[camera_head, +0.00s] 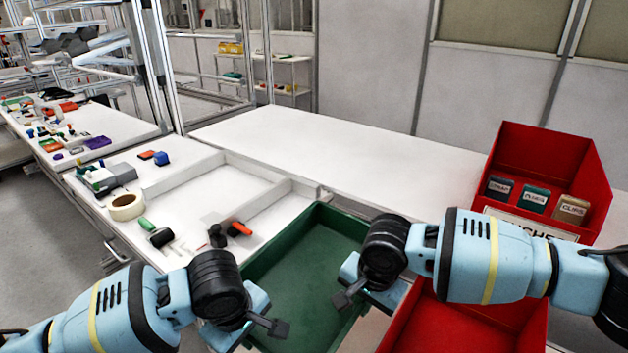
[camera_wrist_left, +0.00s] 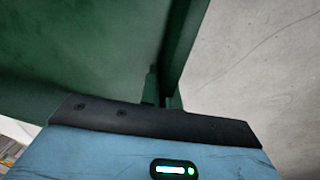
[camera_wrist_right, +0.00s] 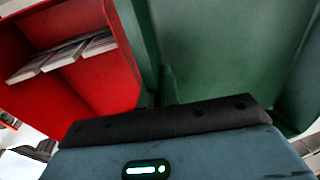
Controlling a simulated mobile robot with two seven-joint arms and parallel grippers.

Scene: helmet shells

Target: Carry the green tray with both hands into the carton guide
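The green tray (camera_head: 312,250) is in front of me in the head view, in front of the white table and empty where it shows. My left gripper (camera_head: 262,320) is at its left wall, with a dark fingertip inside the tray. My right gripper (camera_head: 352,290) is at its right wall in the same way. In the left wrist view the tray wall (camera_wrist_left: 182,45) runs down between the fingers; in the right wrist view another wall (camera_wrist_right: 140,40) does too. Both grippers look shut on the walls. A low white-walled rectangular frame (camera_head: 283,188), seemingly the carton guide, lies on the table.
A red bin (camera_head: 545,150) with several small boxes stands at the right. Another red container (camera_head: 460,325) is close to the tray's right side. A tape roll (camera_head: 126,205) and small parts lie left of the white frame. The white tabletop (camera_head: 330,145) behind is clear.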

